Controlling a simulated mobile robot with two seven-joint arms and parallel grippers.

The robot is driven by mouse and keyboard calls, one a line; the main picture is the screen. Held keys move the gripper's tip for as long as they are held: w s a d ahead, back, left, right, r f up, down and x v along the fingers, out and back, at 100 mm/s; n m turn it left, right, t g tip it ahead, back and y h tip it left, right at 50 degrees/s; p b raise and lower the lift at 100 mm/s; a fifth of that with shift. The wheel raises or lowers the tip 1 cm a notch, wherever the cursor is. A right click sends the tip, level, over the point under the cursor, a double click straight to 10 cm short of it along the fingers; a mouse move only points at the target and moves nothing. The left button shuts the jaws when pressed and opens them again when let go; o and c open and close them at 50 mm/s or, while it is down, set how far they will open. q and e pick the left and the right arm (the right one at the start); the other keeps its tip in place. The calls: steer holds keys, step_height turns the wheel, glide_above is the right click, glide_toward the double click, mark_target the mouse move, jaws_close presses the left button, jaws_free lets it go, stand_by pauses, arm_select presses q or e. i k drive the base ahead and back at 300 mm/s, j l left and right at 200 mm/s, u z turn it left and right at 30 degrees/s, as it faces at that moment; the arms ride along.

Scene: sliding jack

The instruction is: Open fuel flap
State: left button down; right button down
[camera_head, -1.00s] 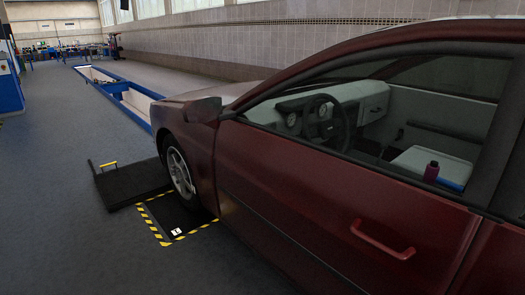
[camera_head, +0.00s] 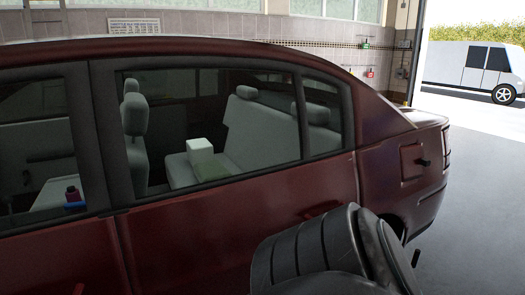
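The fuel flap (camera_head: 411,161) is a small dark red panel on the rear side of the red car (camera_head: 230,225), at the right of the head view. A short black knob (camera_head: 424,162) sticks out from the flap's right side. The flap looks shut, nearly flush with the body. Neither of my grippers is in view, and nothing touches the flap.
Black ribbed tyre-like objects (camera_head: 310,255) stand in front of the car's rear side, below and left of the flap, hiding part of the body. Grey floor (camera_head: 470,220) is clear at the right. A white van (camera_head: 470,66) stands outside the open doorway.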

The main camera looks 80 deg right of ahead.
mark_target(413, 163)
steer(key=z, duration=3.5)
steer(key=i+l+u, duration=0.1)
steer(key=u, duration=0.25)
steer(key=i+l+u, duration=0.15)
steer(key=u, duration=0.25)
steer(key=i+l+u, duration=0.15)
steer(key=i+l, duration=0.15)
steer(key=i+l+u, duration=0.2)
steer(key=l, duration=0.35)
steer(key=i+l, duration=0.3)
steer(key=l, duration=0.15)
steer(key=i+l, duration=0.3)
steer(key=l+u, duration=0.05)
steer(key=l, duration=0.05)
